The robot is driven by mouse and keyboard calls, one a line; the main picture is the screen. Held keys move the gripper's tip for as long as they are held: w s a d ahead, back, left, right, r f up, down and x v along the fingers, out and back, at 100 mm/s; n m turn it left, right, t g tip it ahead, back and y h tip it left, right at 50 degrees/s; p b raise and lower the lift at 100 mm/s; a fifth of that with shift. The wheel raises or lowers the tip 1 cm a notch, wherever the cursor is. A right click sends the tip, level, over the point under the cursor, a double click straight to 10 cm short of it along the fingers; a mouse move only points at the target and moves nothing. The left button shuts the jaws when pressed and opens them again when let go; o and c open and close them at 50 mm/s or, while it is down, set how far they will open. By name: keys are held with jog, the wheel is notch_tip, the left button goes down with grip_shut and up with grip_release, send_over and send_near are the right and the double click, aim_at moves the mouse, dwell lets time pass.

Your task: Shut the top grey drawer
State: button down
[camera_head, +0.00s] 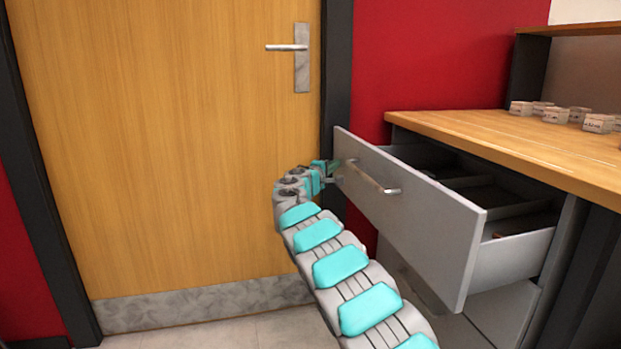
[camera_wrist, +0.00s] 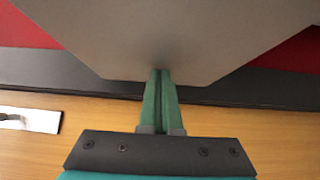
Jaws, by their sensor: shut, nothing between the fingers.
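The top grey drawer (camera_head: 425,220) is pulled well out of the cabinet under the wooden counter. Its bar handle (camera_head: 367,178) is on the front panel, and dark compartments show inside. My gripper (camera_head: 335,173) is at the left part of the drawer front, left of the handle. In the wrist view my gripper (camera_wrist: 161,75) has its two green fingers shut together with nothing between them. The fingertips reach the edge of a broad grey panel (camera_wrist: 160,35), which looks like the drawer front. I cannot tell for sure whether they touch it.
A wooden door (camera_head: 170,150) with a lever handle (camera_head: 287,48) stands behind my arm. The wooden counter (camera_head: 500,140) above the drawer holds several small labelled containers (camera_head: 555,114). A lower drawer front (camera_head: 410,280) shows beneath. The floor (camera_head: 280,330) by the door is clear.

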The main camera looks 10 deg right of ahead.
jog(key=d, duration=0.7)
jog(key=w+d, duration=0.1)
jog(key=d, duration=1.2)
jog(key=shift+w+d+b, duration=0.2)
jog(key=shift+d+b, duration=0.1)
jog(key=shift+d, duration=0.2)
jog(key=shift+a+f, duration=0.1)
jog(key=shift+a, duration=0.2)
jog(key=a+b, duration=0.1)
jog(key=a, duration=0.1)
jog(key=s+a+b, duration=0.1)
jog(key=a, duration=0.1)
jog(key=shift+a+b, duration=0.3)
jog(key=shift+b, duration=0.05)
jog(key=v, duration=0.2)
jog(key=b+v, duration=0.1)
jog(key=v, duration=0.3)
jog(key=shift+w+a+r+b, duration=0.1)
jog(key=shift+w+r+b, duration=0.05)
jog(key=shift+r+b, duration=0.15)
jog(key=shift+v, duration=1.6)
